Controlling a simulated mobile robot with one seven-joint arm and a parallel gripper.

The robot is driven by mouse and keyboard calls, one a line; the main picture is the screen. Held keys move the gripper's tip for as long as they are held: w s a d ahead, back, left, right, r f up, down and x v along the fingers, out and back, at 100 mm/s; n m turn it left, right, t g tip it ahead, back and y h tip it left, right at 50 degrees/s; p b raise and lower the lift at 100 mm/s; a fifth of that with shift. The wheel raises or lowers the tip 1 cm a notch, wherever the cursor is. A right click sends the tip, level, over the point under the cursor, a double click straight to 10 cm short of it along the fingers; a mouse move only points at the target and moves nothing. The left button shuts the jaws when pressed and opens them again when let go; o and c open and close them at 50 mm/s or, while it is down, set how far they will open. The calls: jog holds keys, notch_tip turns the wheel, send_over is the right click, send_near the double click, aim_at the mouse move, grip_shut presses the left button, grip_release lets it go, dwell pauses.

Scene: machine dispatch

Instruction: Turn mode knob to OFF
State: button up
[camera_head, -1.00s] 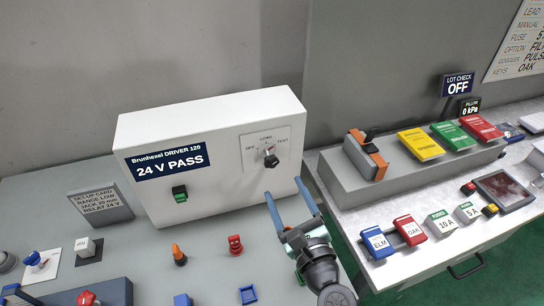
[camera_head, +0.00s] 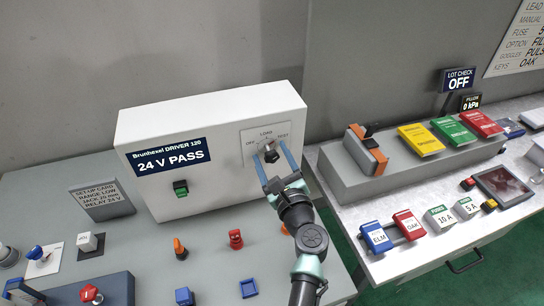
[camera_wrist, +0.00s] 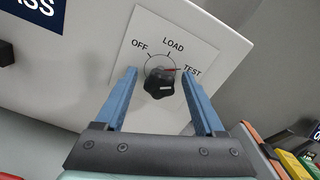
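The mode knob (camera_wrist: 160,84) is a black knob on a white plate (camera_wrist: 124,88) marked OFF, LOAD and TEST. In the wrist view its red pointer line aims at TEST. The plate is on the front of the white Brunhexel DRIVER 120 box (camera_head: 222,116), whose display reads 24 V PASS. My gripper (camera_wrist: 165,78) is open, its two blue fingers on either side of the knob with a gap to each. In the head view my gripper (camera_head: 271,160) is at the plate and partly covers the knob.
A green switch (camera_head: 181,189) is on the box front, left of the plate. Orange and red (camera_head: 236,239) plugs stand on the grey table in front. A grey ledge with coloured cases (camera_head: 421,139) is at the right. A setup card (camera_head: 101,199) stands at the left.

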grip_shut()
jog(key=shift+f+n+b, duration=0.1)
jog(key=shift+n+b, duration=0.3)
jog(key=n+b, duration=0.3)
jog(key=n, duration=0.1)
jog(key=shift+f+n+b, duration=0.15)
jog(key=shift+n+b, duration=0.25)
jog(key=n+b, duration=0.5)
jog(key=n, duration=0.1)
jog(key=n+b, duration=0.3)
jog(key=n, duration=0.1)
jog(key=n+b, duration=0.3)
jog(key=shift+f+n+b, duration=0.1)
jog(key=shift+n+b, duration=0.2)
jog(key=shift+b, duration=0.05)
jog(key=n+b, duration=0.3)
jog(key=n, duration=0.1)
jog(key=shift+n+b, duration=0.3)
jog(key=shift+r, duration=0.2)
